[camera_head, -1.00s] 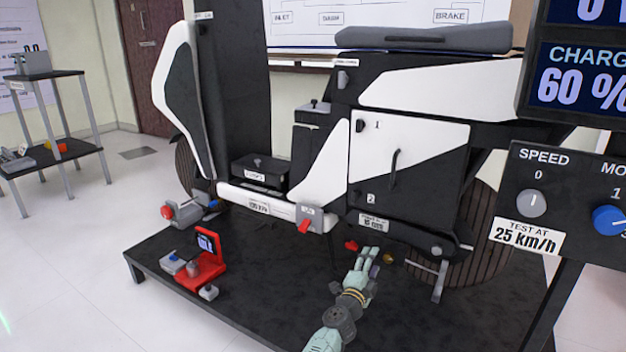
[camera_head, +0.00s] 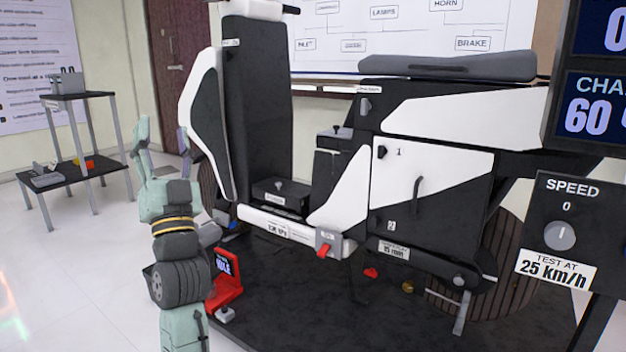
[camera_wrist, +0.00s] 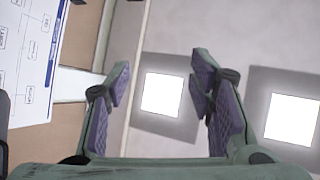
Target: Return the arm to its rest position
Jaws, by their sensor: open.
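My gripper (camera_head: 163,146) is raised at the left of the head view, in front of the floor and left of the scooter-like chassis rig (camera_head: 430,190). My arm rises from the bottom edge, and the fingers point up. In the wrist view my gripper (camera_wrist: 160,105) has its two purple-padded fingers spread well apart with nothing between them. Behind them are the ceiling with bright square lamps (camera_wrist: 162,94) and part of a wall chart (camera_wrist: 30,60).
A two-tier side table (camera_head: 80,170) stands at the back left. A console with displays (camera_head: 570,230) fills the right edge. Floor at left is clear.

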